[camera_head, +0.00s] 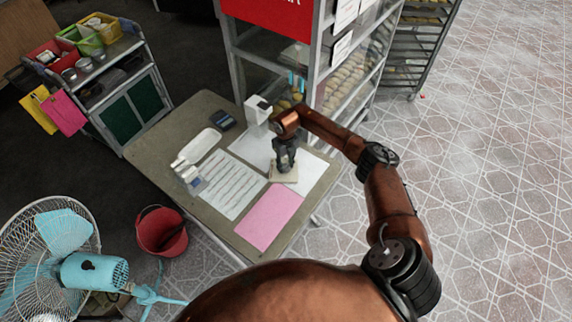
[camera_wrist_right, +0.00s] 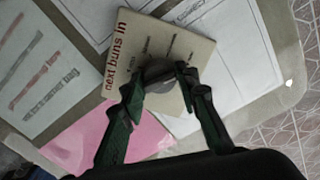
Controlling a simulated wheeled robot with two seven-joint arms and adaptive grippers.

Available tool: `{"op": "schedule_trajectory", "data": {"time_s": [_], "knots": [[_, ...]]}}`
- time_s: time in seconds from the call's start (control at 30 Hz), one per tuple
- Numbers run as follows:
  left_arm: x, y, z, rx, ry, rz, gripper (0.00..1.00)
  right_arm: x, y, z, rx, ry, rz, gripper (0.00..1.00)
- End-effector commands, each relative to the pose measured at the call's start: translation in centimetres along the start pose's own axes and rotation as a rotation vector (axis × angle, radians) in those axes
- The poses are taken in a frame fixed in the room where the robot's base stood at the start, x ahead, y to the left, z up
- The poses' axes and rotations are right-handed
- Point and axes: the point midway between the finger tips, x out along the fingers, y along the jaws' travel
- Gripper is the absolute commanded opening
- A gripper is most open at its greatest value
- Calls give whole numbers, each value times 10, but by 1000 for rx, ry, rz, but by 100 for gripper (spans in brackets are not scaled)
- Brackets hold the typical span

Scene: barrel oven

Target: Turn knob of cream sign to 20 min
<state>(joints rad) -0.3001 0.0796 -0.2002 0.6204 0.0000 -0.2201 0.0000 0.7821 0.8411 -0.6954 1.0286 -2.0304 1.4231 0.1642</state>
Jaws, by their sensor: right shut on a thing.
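The cream sign (camera_wrist_right: 138,38) lies on the table among papers and reads "next buns in" in the right wrist view, with smaller markings around its knob. Its edge also shows under my right gripper in the head view (camera_head: 284,177). The round grey knob (camera_wrist_right: 158,72) is at the sign's middle, partly covered by the fingers. My right gripper (camera_wrist_right: 160,82) points down over the sign and is shut on the knob, one finger on each side. It also shows in the head view (camera_head: 285,165). Which marking the knob points to cannot be read. My left gripper is not in view.
A pink sheet (camera_head: 268,217) and printed sheets (camera_head: 233,186) lie around the sign on the table (camera_head: 160,151). A white tray (camera_head: 200,146), a dark box (camera_head: 222,120) and a white device (camera_head: 257,112) stand farther back. A glass cabinet (camera_head: 345,80) stands behind the table.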

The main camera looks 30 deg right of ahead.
Motion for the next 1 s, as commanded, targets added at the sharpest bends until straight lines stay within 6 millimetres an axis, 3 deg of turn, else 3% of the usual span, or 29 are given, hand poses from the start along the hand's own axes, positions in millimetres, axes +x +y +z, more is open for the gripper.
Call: {"op": "schedule_trajectory", "data": {"time_s": [0.43, 0.47, 0.5, 0.7, 1.0], "knots": [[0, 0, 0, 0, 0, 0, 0, 0, 0, 0, 9, -1, 0, 5], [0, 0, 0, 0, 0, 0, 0, 0, 0, 0, 9, -1, 0, 31], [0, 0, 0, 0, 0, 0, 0, 0, 0, 0, 9, -1, 0, 34], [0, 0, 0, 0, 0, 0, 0, 0, 0, 0, 8, -1, 0, 47], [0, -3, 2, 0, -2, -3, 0, -2, 0, 1, 8, -1, 0, 47]]}}
